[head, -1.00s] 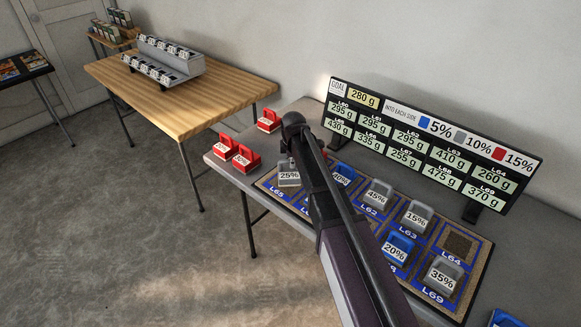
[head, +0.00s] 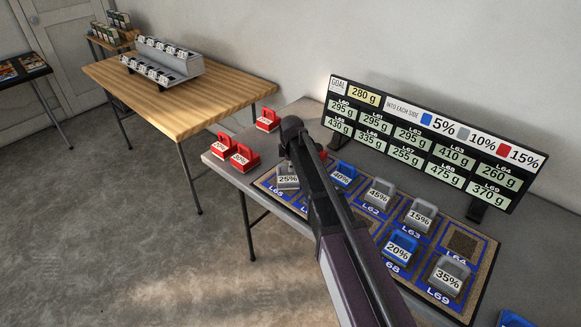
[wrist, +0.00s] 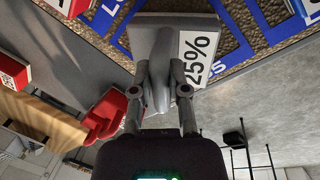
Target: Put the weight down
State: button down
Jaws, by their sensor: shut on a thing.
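The grey 25% weight (head: 288,172) is at the L65 place, at the near left end of the blue-and-cork mat (head: 479,284). My gripper (wrist: 160,88) is shut on its handle. In the wrist view the weight (wrist: 199,20) covers part of the L65 label. I cannot tell whether its base touches the mat. My arm hides the gripper's fingers in the head view.
Red weights (head: 241,157) stand left of the mat. Grey and blue weights, such as the 20% one (head: 399,248), fill several places; L64 (head: 462,244) is empty. A display board (head: 425,140) stands behind. A wooden table (head: 190,100) is at the left.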

aim_at(291, 178)
jog(key=shift+f, duration=0.1)
jog(key=c, duration=0.6)
grip_release()
jog(key=shift+c, duration=0.2)
jog(key=shift+r, duration=0.2)
notch_tip(291, 178, up, 12)
jog(key=s+p, duration=0.2)
jog(key=p, duration=0.9)
jog(key=shift+s+d+f+p, duration=0.15)
jog(key=shift+d+p, duration=0.05)
jog(key=shift+p, duration=0.2)
jog(key=s+d+m+g, duration=0.2)
jog(key=s+d+m, duration=1.7)
jog(key=s, duration=0.5)
jog(key=shift+d+f, duration=0.2)
jog(key=shift+d, duration=1.05)
